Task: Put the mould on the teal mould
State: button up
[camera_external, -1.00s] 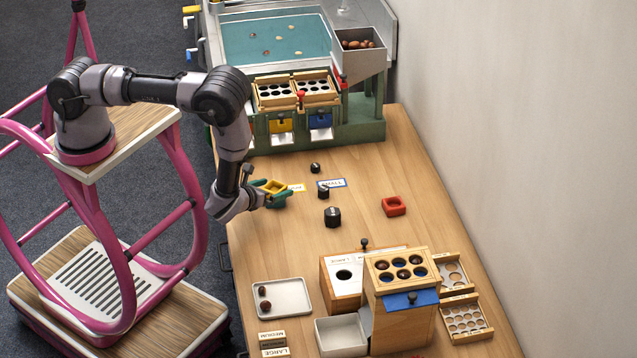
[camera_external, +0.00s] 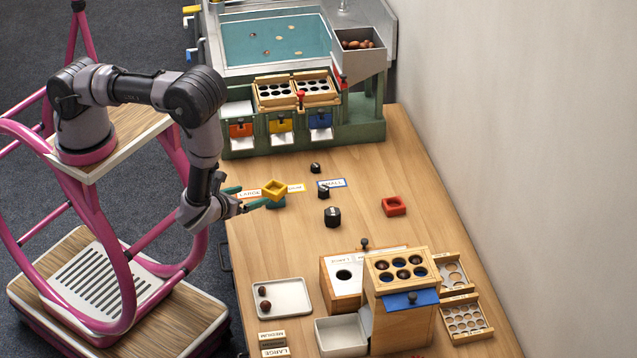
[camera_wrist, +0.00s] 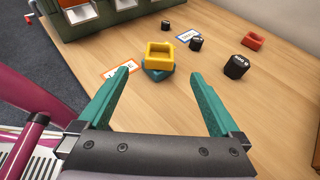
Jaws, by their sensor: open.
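The yellow mould (camera_external: 275,187), a small square frame, rests on top of the teal mould (camera_external: 275,202) on the table. In the wrist view the yellow mould (camera_wrist: 160,54) sits on the teal mould (camera_wrist: 156,75), turned slightly against it. My gripper (camera_external: 254,197) is open and empty, to the left of the stack. In the wrist view its teal fingers (camera_wrist: 163,83) are spread wide, with the stack ahead of the gap between them, apart from both. A red mould (camera_external: 394,206) lies alone to the right.
Several black weights (camera_external: 332,217) stand right of the stack, near labelled cards (camera_external: 331,184). The green sorting machine (camera_external: 352,132) is behind. A white tray (camera_external: 282,298) and a wooden box (camera_external: 400,300) stand in front. Table around the red mould is clear.

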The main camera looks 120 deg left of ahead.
jog(key=w+d+r+n+g+h, duration=0.15)
jog(key=r+n, duration=0.25)
jog(key=r, duration=0.9)
jog(key=w+d+r+n+g+h, duration=0.1)
jog(key=d+r+n, duration=0.25)
jog(key=r, duration=0.85)
jog(key=s+d+r+n+t+h, duration=0.2)
jog(key=s+d+r+t+h, duration=0.1)
jog(key=r, duration=0.5)
jog(key=s+d+r+n+t+h, duration=0.2)
jog(key=s+d+r, duration=0.3)
jog(key=d+r, duration=0.3)
jog(key=s+d+r+n+t+h, duration=0.2)
jog(key=s+d+r+t+h, duration=0.2)
jog(key=r, duration=0.5)
jog(key=shift+s+d+r+t, duration=0.35)
jog(key=shift+s+d, duration=0.1)
jog(key=shift+d, duration=0.35)
